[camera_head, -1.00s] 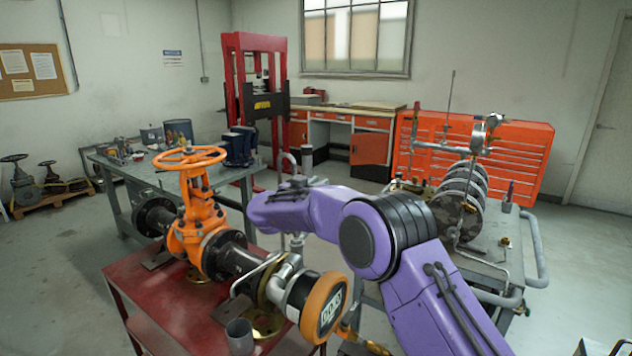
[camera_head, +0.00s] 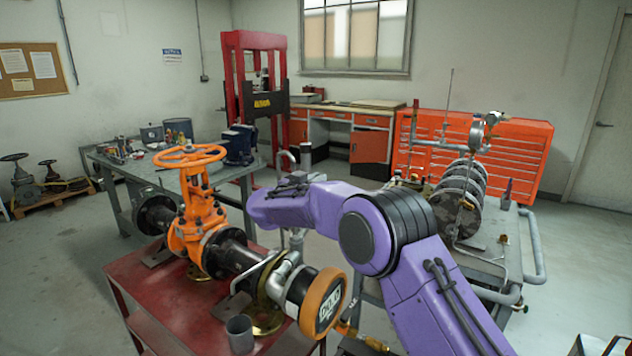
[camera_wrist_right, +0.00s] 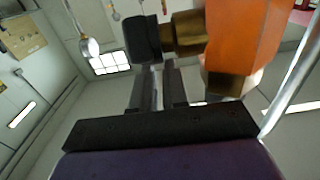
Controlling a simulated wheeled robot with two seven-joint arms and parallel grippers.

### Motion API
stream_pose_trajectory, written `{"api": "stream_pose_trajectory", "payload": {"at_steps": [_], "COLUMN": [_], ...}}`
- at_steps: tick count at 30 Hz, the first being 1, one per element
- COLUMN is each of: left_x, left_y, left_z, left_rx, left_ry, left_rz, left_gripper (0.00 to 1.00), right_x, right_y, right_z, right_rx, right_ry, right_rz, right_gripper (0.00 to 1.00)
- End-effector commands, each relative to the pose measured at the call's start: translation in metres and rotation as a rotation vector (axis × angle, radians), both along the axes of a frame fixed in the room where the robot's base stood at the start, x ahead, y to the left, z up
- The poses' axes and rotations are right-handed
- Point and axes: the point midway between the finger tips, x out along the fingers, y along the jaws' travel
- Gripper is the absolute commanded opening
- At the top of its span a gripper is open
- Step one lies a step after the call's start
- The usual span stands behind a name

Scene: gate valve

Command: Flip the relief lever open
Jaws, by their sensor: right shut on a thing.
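In the wrist view my right gripper (camera_wrist_right: 158,88) has its two dark fingers close together, their tips at a dark grip beside a brass fitting (camera_wrist_right: 187,33). The grip (camera_wrist_right: 142,38) appears to be the end of the relief lever, and the fingers are shut on it. An orange body (camera_wrist_right: 240,45) stands just right of the fingers. In the head view my purple right arm (camera_head: 310,210) reaches left toward the pipe assembly, and its gripper fingers are hidden. The orange gate valve (camera_head: 198,225) with its handwheel (camera_head: 190,157) stands left of the arm. My left gripper is out of view.
A red table (camera_head: 130,280) bears the valve, and a grey cup (camera_head: 240,335) stands near its front. An orange-rimmed pipe end (camera_head: 322,302) faces forward. A grey bench (camera_head: 230,173) stands behind, and flanged pipework (camera_head: 460,200) stands to the right.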

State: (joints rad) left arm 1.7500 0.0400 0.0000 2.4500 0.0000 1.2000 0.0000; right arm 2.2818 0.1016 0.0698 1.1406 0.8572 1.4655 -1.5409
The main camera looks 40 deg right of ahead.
Motion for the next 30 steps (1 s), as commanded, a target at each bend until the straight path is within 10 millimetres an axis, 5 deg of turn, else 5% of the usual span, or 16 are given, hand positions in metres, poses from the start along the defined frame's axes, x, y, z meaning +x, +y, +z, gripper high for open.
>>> {"api": "stream_pose_trajectory", "payload": {"at_steps": [19, 21, 30], "left_x": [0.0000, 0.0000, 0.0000], "left_y": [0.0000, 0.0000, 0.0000], "left_z": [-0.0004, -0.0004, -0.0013], "left_rx": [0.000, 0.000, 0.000], "left_ry": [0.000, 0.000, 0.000], "left_rz": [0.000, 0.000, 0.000], "left_gripper": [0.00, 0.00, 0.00], "right_x": [-0.0006, -0.0006, -0.0008], "right_y": [0.0001, 0.0001, 0.0020], "right_z": [-0.0042, -0.0043, -0.0024], "right_rx": [0.004, 0.004, 0.002], "right_ry": [0.006, 0.006, 0.003], "right_rz": [-0.002, -0.002, 0.000], "right_gripper": [0.00, 0.24, 0.24]}}
